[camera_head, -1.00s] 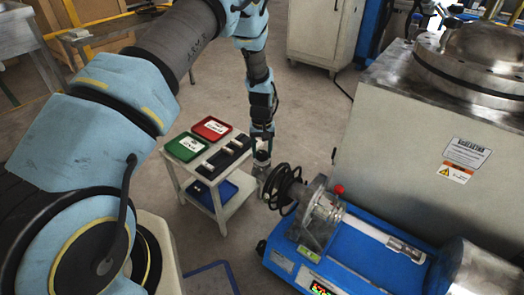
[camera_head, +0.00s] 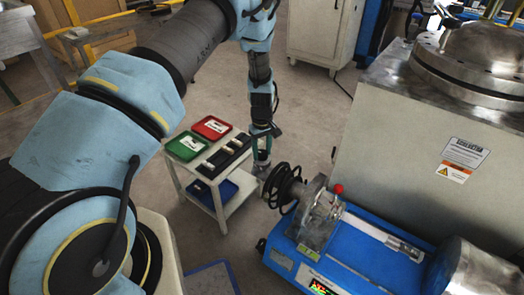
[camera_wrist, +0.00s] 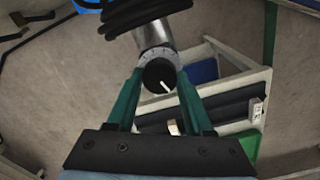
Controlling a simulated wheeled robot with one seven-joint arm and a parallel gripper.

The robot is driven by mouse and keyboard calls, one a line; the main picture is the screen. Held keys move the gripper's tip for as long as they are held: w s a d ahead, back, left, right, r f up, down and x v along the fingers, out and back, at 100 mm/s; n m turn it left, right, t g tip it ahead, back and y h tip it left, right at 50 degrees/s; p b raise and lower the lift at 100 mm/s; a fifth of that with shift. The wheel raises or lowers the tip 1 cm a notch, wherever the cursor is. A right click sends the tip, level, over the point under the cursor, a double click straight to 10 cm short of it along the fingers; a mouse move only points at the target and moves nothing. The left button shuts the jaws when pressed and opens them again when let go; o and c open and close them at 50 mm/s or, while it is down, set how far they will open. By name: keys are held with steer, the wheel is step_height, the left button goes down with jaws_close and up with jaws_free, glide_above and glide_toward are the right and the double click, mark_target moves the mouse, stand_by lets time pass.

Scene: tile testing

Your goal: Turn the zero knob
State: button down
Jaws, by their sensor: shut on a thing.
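The zero knob (camera_wrist: 159,75) is a black round knob with a white pointer line, at the end of a silver cylinder with a marked dial ring (camera_wrist: 157,54). In the wrist view the pointer slants down and to the right. My gripper (camera_wrist: 158,82) has its two green fingers on either side of the knob, shut on it. In the head view my gripper (camera_head: 261,160) points down at the left end of the blue machine (camera_head: 350,258), beside the black coiled cable (camera_head: 282,184). The knob itself is hard to make out there.
A white cart (camera_head: 232,207) with red (camera_head: 212,127) and green (camera_head: 186,146) trays stands just left of my gripper. The blue machine has a red ball-topped lever (camera_head: 338,189) and a lit display. A large grey cabinet (camera_head: 400,150) stands at the right.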

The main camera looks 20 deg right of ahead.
mark_target(262, 152)
steer(key=shift+c, duration=1.4)
jaws_free()
step_height(262, 152, up, 11)
steer(key=shift+p, duration=0.3)
steer(key=shift+f, duration=0.1)
